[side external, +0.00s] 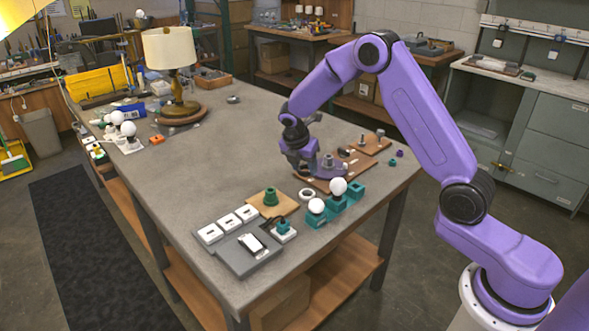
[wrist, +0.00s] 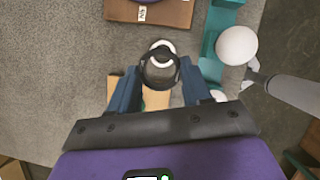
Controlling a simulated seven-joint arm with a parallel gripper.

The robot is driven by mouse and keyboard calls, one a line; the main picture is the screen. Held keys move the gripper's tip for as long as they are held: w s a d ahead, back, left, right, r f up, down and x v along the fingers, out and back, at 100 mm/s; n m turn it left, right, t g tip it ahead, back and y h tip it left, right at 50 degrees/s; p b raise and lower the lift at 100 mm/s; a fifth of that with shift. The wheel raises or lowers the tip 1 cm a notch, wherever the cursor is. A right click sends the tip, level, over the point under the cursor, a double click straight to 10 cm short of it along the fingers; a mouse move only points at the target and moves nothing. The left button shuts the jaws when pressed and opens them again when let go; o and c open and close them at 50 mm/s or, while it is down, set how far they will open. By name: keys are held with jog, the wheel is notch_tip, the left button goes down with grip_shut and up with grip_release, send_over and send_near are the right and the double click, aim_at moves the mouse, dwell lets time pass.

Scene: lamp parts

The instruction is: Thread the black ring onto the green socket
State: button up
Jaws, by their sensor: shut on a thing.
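The green socket (side external: 270,197) stands upright on a small tan board (side external: 262,205) near the front of the table in the side view. My gripper (side external: 302,168) is above the table, behind and to the right of the socket. The socket cannot be made out in the wrist view. The black ring is too small to tell in the side view.
Teal holders (side external: 335,203) with white bulbs (side external: 338,186) stand right of the socket. A grey tray (side external: 240,262) and white blocks (side external: 228,223) are in front. Brown boards (side external: 330,180) with parts lie under and behind my gripper. The table's left middle is clear.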

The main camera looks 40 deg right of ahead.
jog(key=s+r, duration=0.3)
jog(key=s, duration=0.3)
jog(key=n, duration=0.1)
send_over(269, 190)
jog(key=s+a, duration=0.1)
jog(key=shift+t, duration=0.3)
jog(key=shift+s+f, duration=0.2)
jog(key=shift+f, duration=2.75)
jog(key=shift+f, duration=0.1)
jog(key=shift+f, duration=1.2)
jog(key=shift+f, duration=0.55)
